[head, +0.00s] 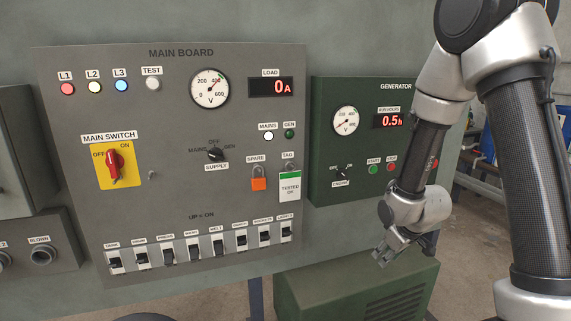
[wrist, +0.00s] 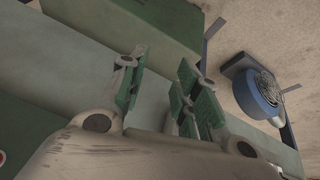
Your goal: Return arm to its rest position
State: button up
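My gripper (head: 400,248) hangs in front of the green generator panel (head: 322,130), below its gauge and buttons and to the right of the main board (head: 180,120). My arm is bent, coming down from the upper right of the head view. In the wrist view my gripper (wrist: 163,80) shows two green-padded fingers with a gap between them. Nothing is held in the gap. No contact with the panel can be made out.
A green generator housing (head: 355,290) stands low beneath the gripper. A round blue object (wrist: 258,97) shows in the wrist view.

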jog(key=s+d+r+m, duration=0.3)
jog(key=s+r, duration=0.8)
jog(key=r, duration=0.2)
jog(key=s+d+r+m+h, duration=0.1)
jog(key=s+d+r+m, duration=0.2)
jog(key=s+r, duration=0.9)
jog(key=shift+s+d+r+g, duration=0.3)
jog(key=shift+d+r, duration=0.05)
jog(key=shift+r, duration=0.4)
jog(key=shift+a, duration=0.1)
dwell(1.6)
